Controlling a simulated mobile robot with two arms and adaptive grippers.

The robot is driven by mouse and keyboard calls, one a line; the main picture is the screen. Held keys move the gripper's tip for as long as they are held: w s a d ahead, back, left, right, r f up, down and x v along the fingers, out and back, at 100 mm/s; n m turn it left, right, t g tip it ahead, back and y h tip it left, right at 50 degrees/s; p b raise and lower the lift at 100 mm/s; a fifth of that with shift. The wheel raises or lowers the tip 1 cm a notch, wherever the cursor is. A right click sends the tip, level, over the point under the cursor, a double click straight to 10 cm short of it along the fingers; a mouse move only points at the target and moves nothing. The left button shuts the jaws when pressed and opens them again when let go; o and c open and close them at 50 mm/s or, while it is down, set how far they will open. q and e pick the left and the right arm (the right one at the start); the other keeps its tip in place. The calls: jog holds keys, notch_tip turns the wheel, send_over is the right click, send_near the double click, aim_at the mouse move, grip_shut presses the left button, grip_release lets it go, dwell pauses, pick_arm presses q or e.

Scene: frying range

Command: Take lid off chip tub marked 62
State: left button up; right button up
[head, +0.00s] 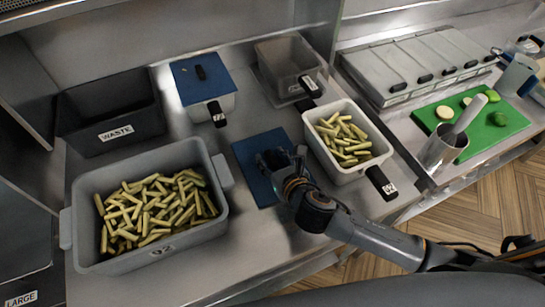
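An open grey tub (322,119) with chips (342,138) stands right of centre; the tag on its black handle (380,182) is too small to read surely. A flat blue lid (245,154) lies on the counter just left of it, apart from its rim. My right gripper (270,160) is over the lid's right part, at or just above it. It hides the lid's middle, so I cannot tell whether it holds a knob. Another tub (222,103) at the back has its blue lid (188,88) on, with a dark knob. My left gripper is not in view.
A large grey bin (214,217) of chips stands at left, before a black bin (84,137) marked WASTE. An empty grey tub (275,60) is behind. At right are a lidded metal container (405,62), a green board (480,140) and a metal pot (437,155).

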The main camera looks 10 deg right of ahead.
jog(key=shift+s, duration=0.1)
jog(key=v, duration=1.2)
